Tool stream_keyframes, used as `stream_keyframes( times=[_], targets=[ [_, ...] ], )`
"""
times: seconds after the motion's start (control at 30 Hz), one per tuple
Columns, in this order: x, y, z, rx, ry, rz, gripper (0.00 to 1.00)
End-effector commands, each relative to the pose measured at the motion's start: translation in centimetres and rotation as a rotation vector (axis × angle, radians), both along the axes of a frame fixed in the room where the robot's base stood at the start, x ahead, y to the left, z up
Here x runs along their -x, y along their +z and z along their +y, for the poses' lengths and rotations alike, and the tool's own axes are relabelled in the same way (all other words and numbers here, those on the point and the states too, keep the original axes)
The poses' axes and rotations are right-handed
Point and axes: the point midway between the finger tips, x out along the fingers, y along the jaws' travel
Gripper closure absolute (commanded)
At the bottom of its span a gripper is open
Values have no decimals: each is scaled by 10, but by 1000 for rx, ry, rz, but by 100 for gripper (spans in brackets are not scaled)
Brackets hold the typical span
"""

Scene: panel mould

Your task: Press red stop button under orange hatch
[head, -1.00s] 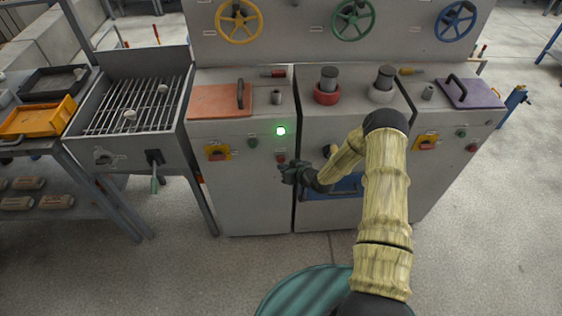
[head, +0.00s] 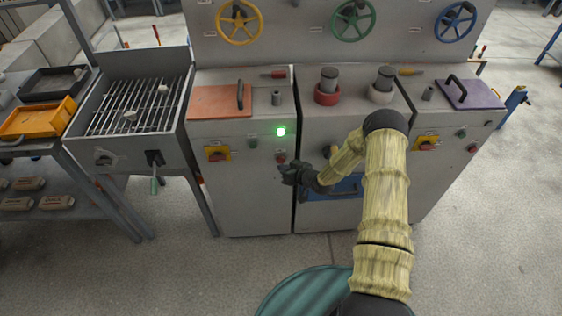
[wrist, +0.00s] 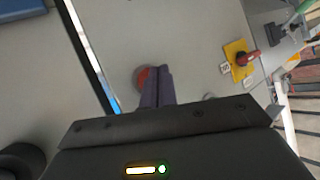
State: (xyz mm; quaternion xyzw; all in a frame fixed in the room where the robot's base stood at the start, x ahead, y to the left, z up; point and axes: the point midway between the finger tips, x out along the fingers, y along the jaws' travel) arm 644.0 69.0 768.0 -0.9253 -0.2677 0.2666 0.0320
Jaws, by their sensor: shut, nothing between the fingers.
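The orange hatch (head: 220,101) with its dark handle is shut on top of the left cabinet. The red stop button (head: 281,158) is on that cabinet's front, below a lit green lamp (head: 281,131). My gripper (head: 281,169) is just below and in front of the red button. In the wrist view the closed fingers (wrist: 157,72) overlap the right part of the red button (wrist: 142,78), hiding some of it. The fingers are together and empty. I cannot tell whether they touch the button.
A yellow plate with a red rotary switch (head: 217,153) and a dark green button (head: 253,143) are left of the red button. The middle cabinet has a blue panel (head: 347,187). A purple hatch (head: 470,94) tops the right cabinet. A grill (head: 130,105) stands at left.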

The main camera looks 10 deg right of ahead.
Motion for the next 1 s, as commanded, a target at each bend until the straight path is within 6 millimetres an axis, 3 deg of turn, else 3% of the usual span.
stream_keyframes(
  times=[1.0],
  targets=[
    [-9,0,0,1,0,-1,100]
  ],
)
